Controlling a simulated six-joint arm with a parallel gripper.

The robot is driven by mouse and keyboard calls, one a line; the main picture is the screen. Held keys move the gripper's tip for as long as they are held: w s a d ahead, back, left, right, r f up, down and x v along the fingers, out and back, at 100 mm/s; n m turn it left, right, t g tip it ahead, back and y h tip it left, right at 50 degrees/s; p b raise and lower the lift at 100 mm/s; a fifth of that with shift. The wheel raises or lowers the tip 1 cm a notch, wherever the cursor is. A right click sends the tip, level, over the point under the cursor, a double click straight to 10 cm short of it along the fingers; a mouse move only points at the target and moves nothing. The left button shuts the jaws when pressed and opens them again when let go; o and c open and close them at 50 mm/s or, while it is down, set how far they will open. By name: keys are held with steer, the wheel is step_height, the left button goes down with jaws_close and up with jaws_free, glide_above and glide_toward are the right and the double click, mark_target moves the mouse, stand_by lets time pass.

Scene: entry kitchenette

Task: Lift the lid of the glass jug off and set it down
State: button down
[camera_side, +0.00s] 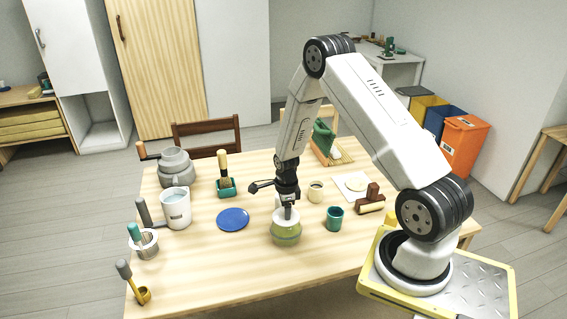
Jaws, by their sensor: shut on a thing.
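The glass jug (286,235), see-through with a yellow-green tint, stands upright on the wooden table near its front middle. My gripper (288,214) points straight down over the jug's top and is shut on the lid. The lid is small in this view and mostly hidden by the fingers. I cannot tell whether the lid still touches the jug's rim.
A blue plate (233,219) lies left of the jug; the table between them is narrow but clear. A teal cup (335,219) and a cream mug (316,191) stand close on the right. A white pitcher (176,207) is farther left. The front table strip is bare.

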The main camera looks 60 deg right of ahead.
steer(key=shift+r, duration=0.1)
steer(key=shift+r, duration=0.8)
steer(key=s+a+r, duration=0.5)
steer(key=s+r, duration=0.6)
steer(key=s, duration=0.2)
steer(key=shift+a, duration=0.2)
steer(key=shift+w+r, duration=0.1)
steer(key=shift+r, duration=0.1)
steer(key=shift+r, duration=2.85)
steer(key=shift+w, duration=0.1)
